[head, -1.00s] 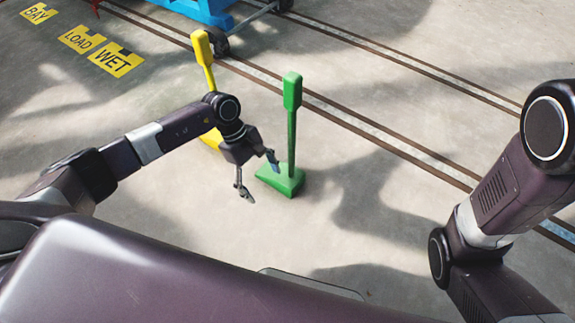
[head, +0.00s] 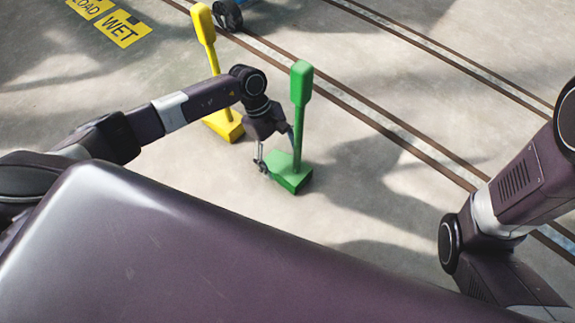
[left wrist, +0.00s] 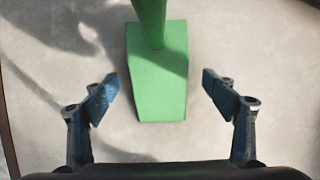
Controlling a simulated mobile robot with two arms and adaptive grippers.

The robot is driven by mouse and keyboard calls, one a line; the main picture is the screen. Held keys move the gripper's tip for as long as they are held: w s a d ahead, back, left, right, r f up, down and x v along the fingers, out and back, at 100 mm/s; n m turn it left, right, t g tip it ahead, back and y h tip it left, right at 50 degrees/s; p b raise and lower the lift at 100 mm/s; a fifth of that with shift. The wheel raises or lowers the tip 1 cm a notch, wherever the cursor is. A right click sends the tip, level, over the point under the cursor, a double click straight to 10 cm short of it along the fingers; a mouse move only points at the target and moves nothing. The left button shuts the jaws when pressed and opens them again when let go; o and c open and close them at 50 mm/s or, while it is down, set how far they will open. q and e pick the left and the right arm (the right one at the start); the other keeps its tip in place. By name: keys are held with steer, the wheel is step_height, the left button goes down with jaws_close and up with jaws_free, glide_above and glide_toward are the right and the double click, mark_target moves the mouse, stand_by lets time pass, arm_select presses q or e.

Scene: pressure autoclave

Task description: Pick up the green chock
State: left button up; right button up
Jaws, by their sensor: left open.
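The green chock (head: 290,172) stands on the concrete floor, a wedge base with an upright post and a thicker grip at the top (head: 301,82). In the left wrist view the green chock (left wrist: 158,85) lies centred ahead, with its post rising at the top of the picture. My left gripper (head: 277,150) is at the chock's base in the head view, partly in front of it. In the left wrist view my left gripper (left wrist: 160,88) is open, one finger on each side of the wedge, with a gap on both sides. My right gripper is out of view.
A yellow chock (head: 224,124) of the same shape stands behind and left of the green one, close to my left arm. Floor rails (head: 385,118) run diagonally behind the chocks. A yellow WET sign (head: 122,29) lies at the back left. Floor right of the green chock is clear.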

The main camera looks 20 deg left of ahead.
mark_target(285, 164)
arm_select(q)
steer(key=b+x, duration=0.2)
steer(key=x, duration=0.2)
steer(key=shift+r, duration=0.1)
steer(key=shift+c, duration=0.6)
steer(key=shift+w, duration=0.1)
jaws_close()
steer(key=shift+r, duration=0.1)
